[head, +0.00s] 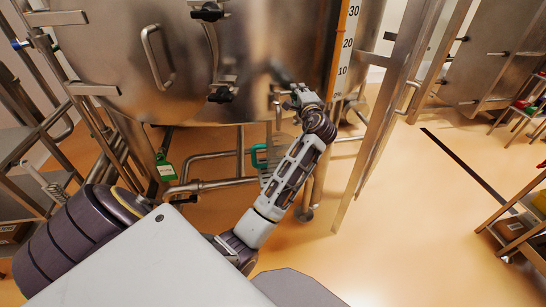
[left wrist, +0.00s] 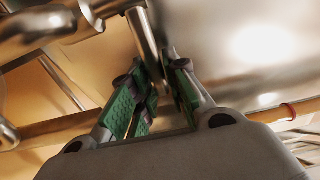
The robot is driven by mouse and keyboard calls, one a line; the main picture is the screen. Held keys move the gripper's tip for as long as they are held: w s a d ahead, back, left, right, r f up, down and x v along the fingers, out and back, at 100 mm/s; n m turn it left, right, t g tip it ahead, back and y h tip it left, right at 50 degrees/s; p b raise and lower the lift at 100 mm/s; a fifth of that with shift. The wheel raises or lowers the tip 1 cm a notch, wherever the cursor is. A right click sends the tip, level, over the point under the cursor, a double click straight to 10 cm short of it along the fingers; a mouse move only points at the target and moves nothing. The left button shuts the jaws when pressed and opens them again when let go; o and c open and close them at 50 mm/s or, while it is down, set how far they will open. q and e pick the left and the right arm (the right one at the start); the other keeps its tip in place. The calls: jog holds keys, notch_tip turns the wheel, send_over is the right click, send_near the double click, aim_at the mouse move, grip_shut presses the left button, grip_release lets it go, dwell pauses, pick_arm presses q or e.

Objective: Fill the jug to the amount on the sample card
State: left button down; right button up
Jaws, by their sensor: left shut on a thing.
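My left gripper (head: 291,91) is at the underside of the steel hopper (head: 245,45). In the left wrist view its green-padded fingers (left wrist: 160,82) are shut on a metal lever (left wrist: 146,38). My right gripper is not in view.
An orange scale strip (head: 346,45) marked 10, 20 and 30 runs up the hopper. Steel pipes (head: 210,184) lie below it. A steel post (head: 380,125) stands right of my arm. Shelves (head: 515,225) stand at the far right.

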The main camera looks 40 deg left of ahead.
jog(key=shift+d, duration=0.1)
pick_arm(q)
jog(key=shift+s+d+f, duration=0.1)
jog(key=shift+s+d, duration=0.5)
jog(key=shift+s, duration=0.1)
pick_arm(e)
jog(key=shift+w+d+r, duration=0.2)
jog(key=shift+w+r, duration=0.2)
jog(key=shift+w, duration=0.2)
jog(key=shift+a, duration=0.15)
